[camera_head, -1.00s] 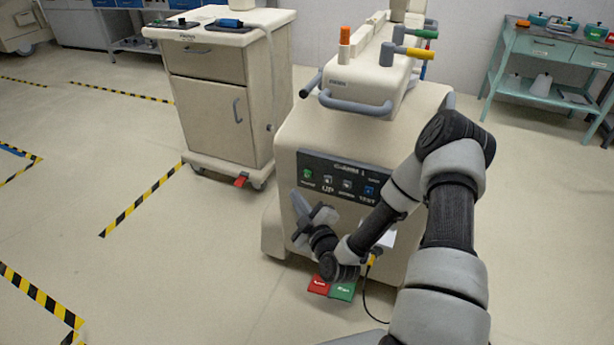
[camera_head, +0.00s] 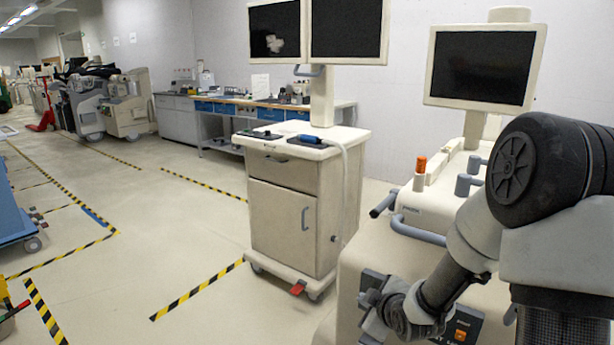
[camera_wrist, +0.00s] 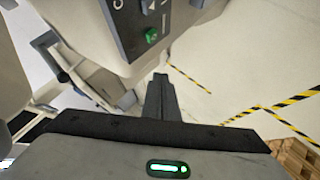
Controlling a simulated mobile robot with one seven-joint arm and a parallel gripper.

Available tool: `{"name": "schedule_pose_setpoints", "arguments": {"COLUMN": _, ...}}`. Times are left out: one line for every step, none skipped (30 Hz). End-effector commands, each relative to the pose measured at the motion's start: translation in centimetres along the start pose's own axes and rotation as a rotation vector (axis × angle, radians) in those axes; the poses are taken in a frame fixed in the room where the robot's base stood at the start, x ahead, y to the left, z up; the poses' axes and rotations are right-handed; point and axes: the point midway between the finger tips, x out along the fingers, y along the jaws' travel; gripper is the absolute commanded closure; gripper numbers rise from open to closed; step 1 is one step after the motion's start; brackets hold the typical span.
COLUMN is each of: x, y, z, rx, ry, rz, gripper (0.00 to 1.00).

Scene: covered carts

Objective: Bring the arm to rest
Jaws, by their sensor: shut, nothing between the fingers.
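My arm crosses the right side of the head view, with its large dark joint high and close to the camera. My gripper (camera_wrist: 160,80) shows in the wrist view with its two dark fingers together and nothing between them. In the head view its end lies low, in front of the cream machine (camera_head: 350,262), and the fingers are hard to make out there. The machine's dark control panel (camera_wrist: 128,22) with a green button (camera_wrist: 151,34) is close beyond the fingertips in the wrist view. Whether anything touches the machine I cannot tell.
A cream cabinet cart (camera_head: 280,215) with two monitors stands left of the machine. Another monitor (camera_head: 480,65) rises behind my arm. A workbench (camera_head: 240,102) lines the back wall. Yellow-black tape (camera_head: 200,288) marks the open floor at left.

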Motion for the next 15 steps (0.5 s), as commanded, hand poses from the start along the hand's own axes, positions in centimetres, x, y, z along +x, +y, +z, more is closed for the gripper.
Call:
{"name": "schedule_pose_setpoints", "arguments": {"x": -2.0, "y": 1.3, "z": -0.8, "rx": 0.019, "ry": -0.046, "rz": 0.000, "gripper": 1.00}}
{"name": "schedule_pose_setpoints", "arguments": {"x": -3.1, "y": 1.7, "z": -1.0, "rx": 0.040, "ry": -0.076, "rz": -0.005, "gripper": 1.00}}
{"name": "schedule_pose_setpoints", "arguments": {"x": -4.8, "y": 2.3, "z": -1.2, "rx": 0.076, "ry": -0.117, "rz": -0.007, "gripper": 1.00}}
{"name": "schedule_pose_setpoints", "arguments": {"x": -6.0, "y": 2.6, "z": -1.4, "rx": 0.103, "ry": -0.146, "rz": -0.008, "gripper": 1.00}}
{"name": "schedule_pose_setpoints", "arguments": {"x": -7.3, "y": 2.9, "z": -1.6, "rx": 0.134, "ry": -0.175, "rz": -0.007, "gripper": 1.00}}
{"name": "schedule_pose_setpoints", "arguments": {"x": -9.2, "y": 3.3, "z": -1.9, "rx": 0.176, "ry": -0.211, "rz": -0.005, "gripper": 1.00}}
{"name": "schedule_pose_setpoints", "arguments": {"x": -10.6, "y": 3.4, "z": -2.1, "rx": 0.212, "ry": -0.237, "rz": -0.003, "gripper": 1.00}}
{"name": "schedule_pose_setpoints", "arguments": {"x": -12.1, "y": 3.5, "z": -2.3, "rx": 0.248, "ry": -0.261, "rz": 0.001, "gripper": 1.00}}
{"name": "schedule_pose_setpoints", "arguments": {"x": -14.1, "y": 3.6, "z": -2.5, "rx": 0.300, "ry": -0.291, "rz": 0.004, "gripper": 1.00}}
{"name": "schedule_pose_setpoints", "arguments": {"x": -15.6, "y": 3.5, "z": -2.7, "rx": 0.341, "ry": -0.312, "rz": 0.008, "gripper": 1.00}}
{"name": "schedule_pose_setpoints", "arguments": {"x": -17.1, "y": 3.3, "z": -2.9, "rx": 0.383, "ry": -0.331, "rz": 0.009, "gripper": 1.00}}
{"name": "schedule_pose_setpoints", "arguments": {"x": -19.1, "y": 3.0, "z": -3.1, "rx": 0.441, "ry": -0.355, "rz": 0.012, "gripper": 1.00}}
{"name": "schedule_pose_setpoints", "arguments": {"x": -20.6, "y": 2.7, "z": -3.3, "rx": 0.484, "ry": -0.370, "rz": 0.013, "gripper": 1.00}}
{"name": "schedule_pose_setpoints", "arguments": {"x": -21.9, "y": 2.4, "z": -3.5, "rx": 0.526, "ry": -0.383, "rz": 0.013, "gripper": 1.00}}
{"name": "schedule_pose_setpoints", "arguments": {"x": -23.6, "y": 1.8, "z": -3.6, "rx": 0.577, "ry": -0.400, "rz": 0.010, "gripper": 1.00}}
